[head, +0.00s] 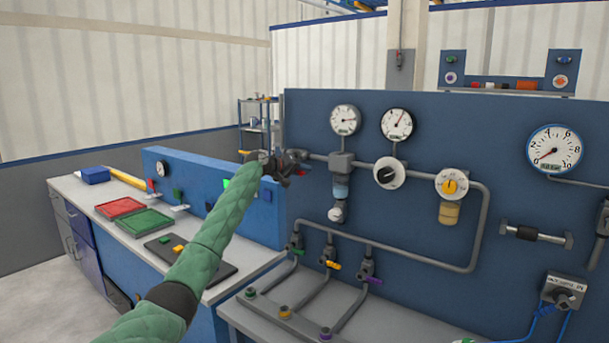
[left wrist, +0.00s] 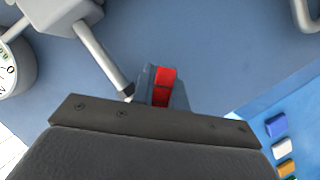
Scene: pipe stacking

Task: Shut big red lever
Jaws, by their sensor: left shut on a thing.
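The big red lever (left wrist: 163,86) shows in the left wrist view just beyond my gripper's dark body, beside the end of a grey pipe (left wrist: 104,59). In the head view only a small red bit (head: 302,172) of it shows. My left gripper (head: 292,165) is at the left end of the wall panel's pipe, shut on the red lever; the arm and gripper hide most of the valve. The exact finger contact is hidden. My right gripper is in neither view.
Below are small valves with green, yellow and purple handles. A bench with a red tray (head: 120,207) and a green tray (head: 144,222) stands left.

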